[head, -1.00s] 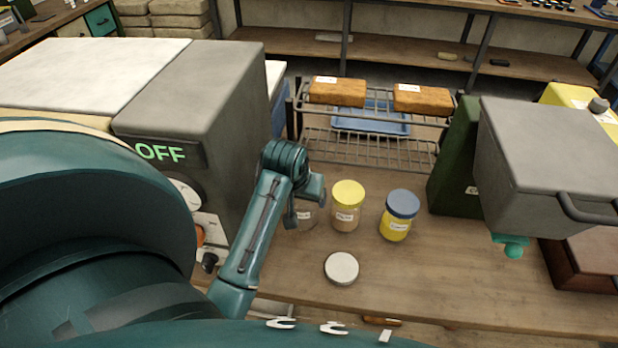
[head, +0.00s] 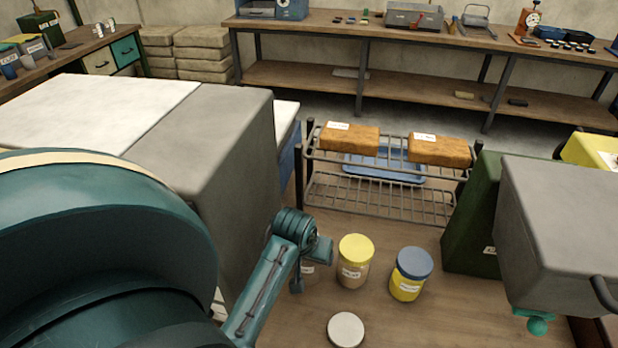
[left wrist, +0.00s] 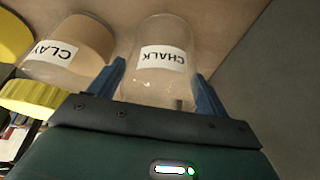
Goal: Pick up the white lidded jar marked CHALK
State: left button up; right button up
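The jar marked CHALK (left wrist: 162,62) shows in the left wrist view as a clear jar with its white label upside down. No lid shows on the part I see. In the head view the jar (head: 310,273) is mostly hidden by my left gripper (head: 308,270). A round white lid (head: 345,329) lies flat on the table in front of it. In the left wrist view the fingers of my left gripper (left wrist: 160,85) stand on both sides of the jar. I cannot tell whether they press on it. My right gripper is out of view.
A yellow-lidded CLAY jar (head: 354,262) stands close on the right, then a blue-lidded yellow jar (head: 410,274). Behind is a wire rack (head: 380,195) with two orange-brown blocks. A grey box (head: 240,150) is at left, a dark green one (head: 480,215) at right.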

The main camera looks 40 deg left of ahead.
pick_arm(q)
jog(key=c, duration=0.8)
